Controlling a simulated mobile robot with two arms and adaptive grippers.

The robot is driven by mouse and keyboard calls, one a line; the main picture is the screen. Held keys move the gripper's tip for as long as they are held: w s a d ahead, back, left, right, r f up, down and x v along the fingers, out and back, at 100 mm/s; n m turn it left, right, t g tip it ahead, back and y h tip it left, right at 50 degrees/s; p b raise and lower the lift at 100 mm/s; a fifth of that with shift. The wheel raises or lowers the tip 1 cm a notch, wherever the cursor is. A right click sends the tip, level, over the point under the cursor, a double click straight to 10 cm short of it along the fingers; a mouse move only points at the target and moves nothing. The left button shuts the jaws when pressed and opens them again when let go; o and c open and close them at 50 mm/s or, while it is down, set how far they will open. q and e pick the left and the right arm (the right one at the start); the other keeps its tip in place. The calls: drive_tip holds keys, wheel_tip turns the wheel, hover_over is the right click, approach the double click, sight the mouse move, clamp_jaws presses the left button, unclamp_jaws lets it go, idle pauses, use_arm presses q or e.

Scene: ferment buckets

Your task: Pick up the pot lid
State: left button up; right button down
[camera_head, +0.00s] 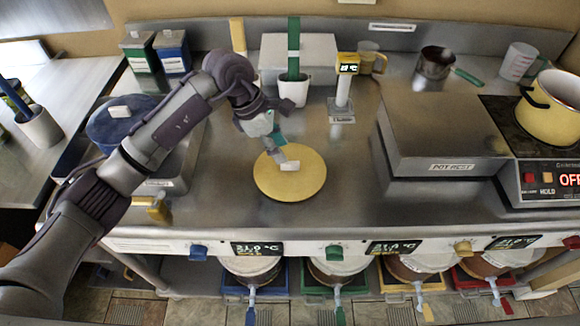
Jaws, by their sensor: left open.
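The yellow round pot lid (272,187) lies flat on the steel counter in the middle of the view, with a pale block-shaped handle (290,165) on top. My left gripper (280,147) reaches down from the upper left and is open. Its fingertips are at the back of the lid, close to the handle; I cannot tell whether they touch it. An open yellow pot (551,117) stands on the hotplate at the right. My right gripper is not in view.
Behind the lid stand a white cup with a green-handled tool (293,88) and a thermometer stand (342,107). A grey pot-rest box (440,134) is on the right. A blue lidded pot (110,130) sits left, partly behind my arm. Counter right of the lid is clear.

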sight(289, 162)
use_arm(q)
drive_tip(key=shift+d+f, duration=0.2)
drive_tip(key=shift+f, duration=0.1)
drive_tip(key=p+x, duration=0.2)
drive_tip(key=x, duration=0.1)
drive_tip(key=shift+s+d+f, duration=0.15)
drive_tip(key=shift+d+f, duration=0.05)
drive_tip(key=shift+f, duration=0.05)
drive_tip(key=shift+d+f, duration=0.15)
drive_tip(key=shift+f, duration=0.3)
clamp_jaws()
